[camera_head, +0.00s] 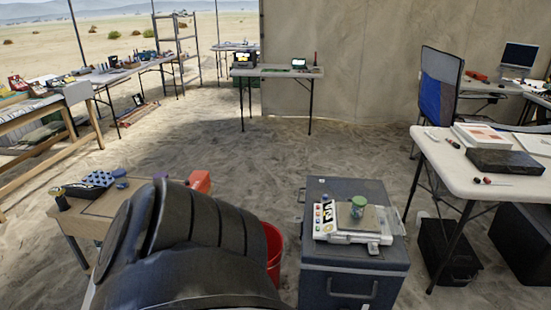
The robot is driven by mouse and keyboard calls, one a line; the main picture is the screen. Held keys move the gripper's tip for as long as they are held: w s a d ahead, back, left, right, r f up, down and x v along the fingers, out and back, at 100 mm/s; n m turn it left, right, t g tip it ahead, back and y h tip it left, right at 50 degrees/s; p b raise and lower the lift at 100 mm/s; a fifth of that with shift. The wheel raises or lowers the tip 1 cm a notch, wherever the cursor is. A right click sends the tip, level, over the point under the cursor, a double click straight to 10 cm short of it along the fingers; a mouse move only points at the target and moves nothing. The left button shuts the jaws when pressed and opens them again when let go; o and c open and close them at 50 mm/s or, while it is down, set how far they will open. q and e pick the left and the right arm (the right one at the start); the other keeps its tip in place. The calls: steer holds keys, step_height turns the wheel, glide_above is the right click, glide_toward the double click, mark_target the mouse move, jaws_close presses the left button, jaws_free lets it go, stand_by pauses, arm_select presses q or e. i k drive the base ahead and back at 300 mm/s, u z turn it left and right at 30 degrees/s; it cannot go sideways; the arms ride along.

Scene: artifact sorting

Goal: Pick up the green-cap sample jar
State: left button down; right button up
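The green-cap sample jar (358,207) stands upright on a small plate on top of a white device (375,238) that looks like a scale. The device rests on the lid of a dark grey cooler box (343,190) right of centre. Nothing touches the jar from above and its cap is clear to see. A dark ribbed link of mine fills the lower left of the view. Neither gripper shows.
A wooden table (98,208) at left holds a blue-dotted block (97,179) and a dark jar (59,199). A red bucket (274,250) stands left of the cooler. A white table (450,180) stands at right. Open sand lies behind the cooler.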

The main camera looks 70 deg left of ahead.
mark_target(356, 212)
steer(key=u, duration=2.35)
steer(key=i, duration=1)
